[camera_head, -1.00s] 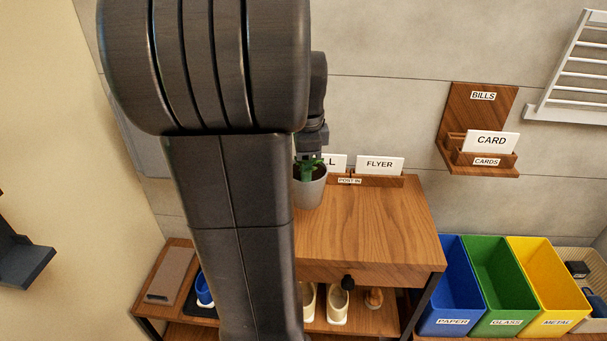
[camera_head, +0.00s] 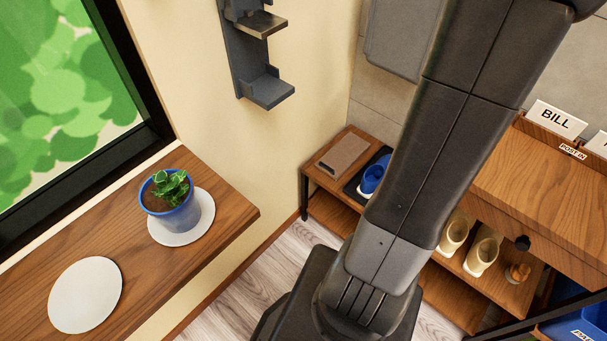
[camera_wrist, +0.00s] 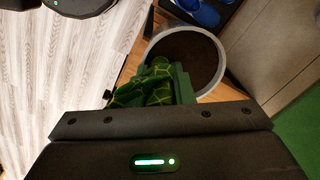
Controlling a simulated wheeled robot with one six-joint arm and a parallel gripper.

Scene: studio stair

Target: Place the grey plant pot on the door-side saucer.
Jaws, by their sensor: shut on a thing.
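The grey plant pot (camera_wrist: 223,64) shows in the wrist view with dark soil and green leaves, close beyond my gripper (camera_wrist: 178,98). My gripper is shut on the pot; the leaves hide the exact contact. In the head view, neither my gripper nor the grey pot is in the picture. Two pale round saucers lie on the wooden window shelf (camera_head: 32,239). The nearer left saucer (camera_head: 85,295) is bare. The other saucer (camera_head: 207,222) bears a blue pot (camera_head: 176,217) with a green plant. No door shows, so I cannot tell which saucer is door-side.
My arm crosses the head view. A dark wall rack (camera_head: 265,90) hangs above the shelf's far end. A low shoe rack (camera_head: 320,205) and a wooden cabinet (camera_head: 530,195) with a letter holder stand right. Open floor (camera_head: 280,262) lies between.

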